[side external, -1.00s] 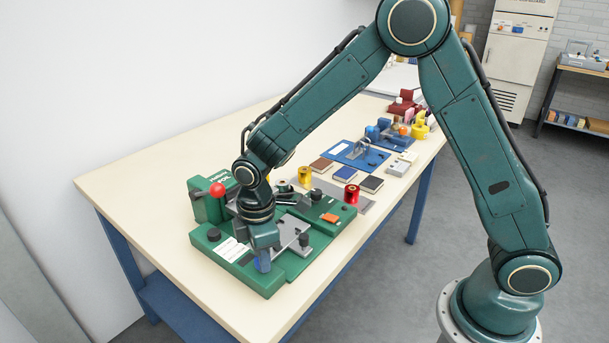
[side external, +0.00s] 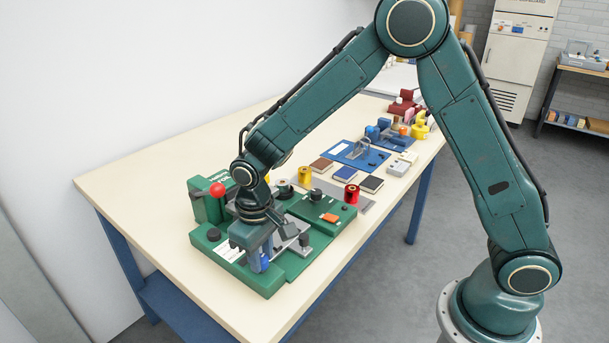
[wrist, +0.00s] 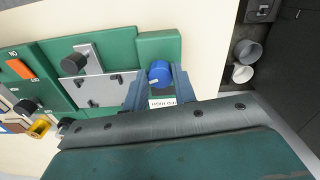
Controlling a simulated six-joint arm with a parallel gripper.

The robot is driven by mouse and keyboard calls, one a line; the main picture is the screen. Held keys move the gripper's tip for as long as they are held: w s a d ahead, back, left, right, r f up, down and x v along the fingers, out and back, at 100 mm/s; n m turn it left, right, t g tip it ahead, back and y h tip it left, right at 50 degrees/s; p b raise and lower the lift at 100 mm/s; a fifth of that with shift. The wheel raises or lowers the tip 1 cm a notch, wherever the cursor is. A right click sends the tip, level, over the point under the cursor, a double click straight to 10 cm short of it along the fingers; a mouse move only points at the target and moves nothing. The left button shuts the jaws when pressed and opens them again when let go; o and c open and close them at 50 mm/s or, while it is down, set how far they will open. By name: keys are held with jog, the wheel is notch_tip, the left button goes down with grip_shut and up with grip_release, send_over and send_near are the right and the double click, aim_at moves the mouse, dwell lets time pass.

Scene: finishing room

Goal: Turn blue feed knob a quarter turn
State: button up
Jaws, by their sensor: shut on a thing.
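The blue feed knob (wrist: 160,73) sits on the green machine (wrist: 152,45) near its corner, and its round top shows between my fingers in the wrist view. In the side view only part of the knob (side external: 265,262) shows at the machine's front end. My gripper (side external: 258,258) points down over it. The gripper (wrist: 157,88) is shut on the knob, a finger on each side. A small label with print lies beside the knob, partly hidden by my gripper.
A red ball lever (side external: 217,189) rises beside my wrist. A grey plate with a black knob (wrist: 75,63) lies close by. The bare tabletop (side external: 130,185) is clear at the left.

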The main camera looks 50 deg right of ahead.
aim_at(262, 259)
jog(key=shift+m, duration=1.5)
jog(key=o, duration=1)
jog(key=shift+r, duration=0.15)
notch_tip(262, 259, up, 14)
jog(key=shift+a+f, duration=0.15)
jog(key=shift+f, duration=0.05)
jog(key=shift+r, duration=0.1)
